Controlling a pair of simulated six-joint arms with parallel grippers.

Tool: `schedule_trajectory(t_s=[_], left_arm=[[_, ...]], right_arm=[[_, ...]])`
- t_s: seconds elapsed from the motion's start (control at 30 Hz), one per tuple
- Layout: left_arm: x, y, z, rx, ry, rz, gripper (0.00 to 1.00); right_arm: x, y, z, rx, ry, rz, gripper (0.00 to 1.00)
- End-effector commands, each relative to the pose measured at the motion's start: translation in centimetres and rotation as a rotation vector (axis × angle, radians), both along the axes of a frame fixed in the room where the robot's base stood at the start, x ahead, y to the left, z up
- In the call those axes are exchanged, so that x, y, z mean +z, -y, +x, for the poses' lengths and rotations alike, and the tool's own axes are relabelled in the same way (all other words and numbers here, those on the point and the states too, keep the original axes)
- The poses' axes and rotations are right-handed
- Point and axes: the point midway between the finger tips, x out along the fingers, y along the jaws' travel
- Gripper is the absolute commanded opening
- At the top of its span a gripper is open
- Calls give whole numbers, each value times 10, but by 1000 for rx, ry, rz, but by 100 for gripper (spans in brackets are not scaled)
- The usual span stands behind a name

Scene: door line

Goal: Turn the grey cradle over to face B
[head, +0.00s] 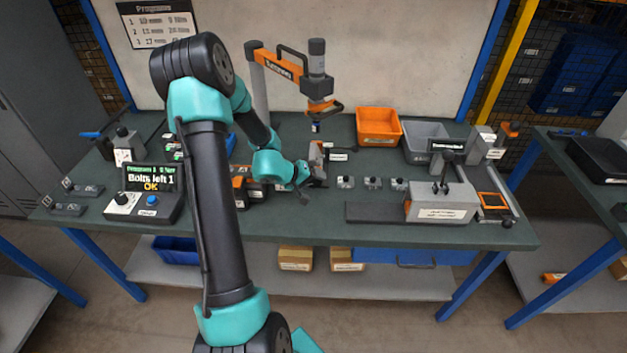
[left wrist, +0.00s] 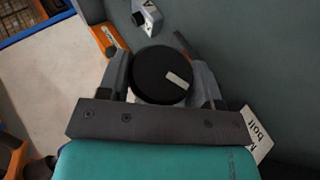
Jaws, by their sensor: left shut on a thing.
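The grey cradle (head: 318,162) stands near the middle of the bench with orange parts beside it, partly hidden by my left gripper in the head view. My left gripper (head: 303,176) reaches it from the left. In the left wrist view, my left gripper (left wrist: 163,82) has its two grey fingers shut on a black round knob (left wrist: 158,74) with a light mark on its face. The knob's link to the cradle is hidden. Which face of the cradle is up cannot be told. My right gripper is not in view.
A row of small grey blocks (head: 371,183) and a grey fixture (head: 440,204) stand to the right. An orange bin (head: 378,126) and a grey bin (head: 424,140) are behind. An orange overhead arm (head: 277,63) hangs above. A control box (head: 146,204) is at left, its screen reading "OK".

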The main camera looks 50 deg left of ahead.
Motion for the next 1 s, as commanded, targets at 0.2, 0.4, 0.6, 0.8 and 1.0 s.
schedule_trajectory(t_s=[0.2,0.4,0.6,0.8,1.0], left_arm=[[-2,-1,-1,1,105,-112,35],[-1,0,-1,1,163,-173,35],[-1,0,-1,0,183,-194,35],[-1,0,-1,-1,183,-195,35],[-1,0,-1,-1,183,-195,66]], right_arm=[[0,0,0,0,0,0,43],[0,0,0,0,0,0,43],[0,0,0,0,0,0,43],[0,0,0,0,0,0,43],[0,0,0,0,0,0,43]])
